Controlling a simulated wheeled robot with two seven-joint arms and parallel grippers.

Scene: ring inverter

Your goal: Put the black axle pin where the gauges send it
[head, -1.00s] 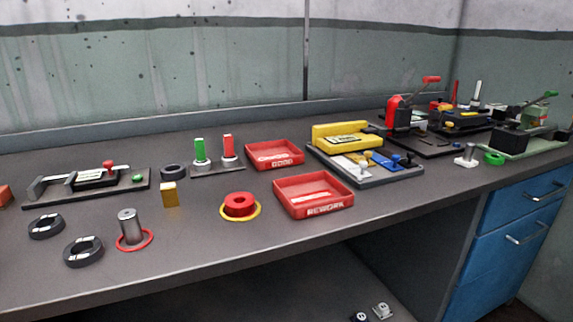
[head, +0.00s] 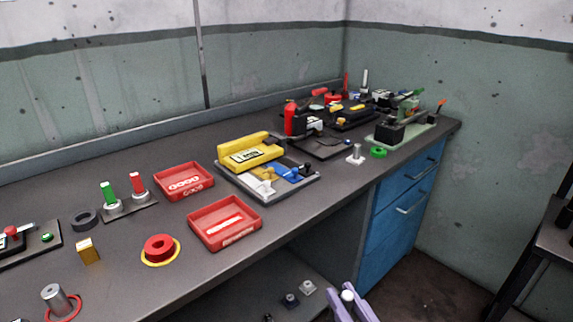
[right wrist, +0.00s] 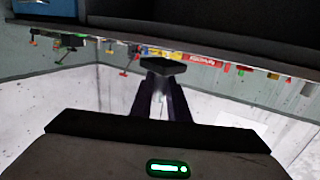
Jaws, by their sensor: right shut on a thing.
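My right gripper (head: 350,302) shows at the bottom edge of the head view, with purple fingers, in front of the bench and clear of it. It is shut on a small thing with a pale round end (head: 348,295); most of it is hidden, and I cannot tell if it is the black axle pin. In the right wrist view a dark block (right wrist: 163,66) shows at the fingertips. My left gripper is not in view.
A silver post (head: 355,153) and green ring (head: 378,152) are at right. Blue drawers (head: 405,205) are below.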

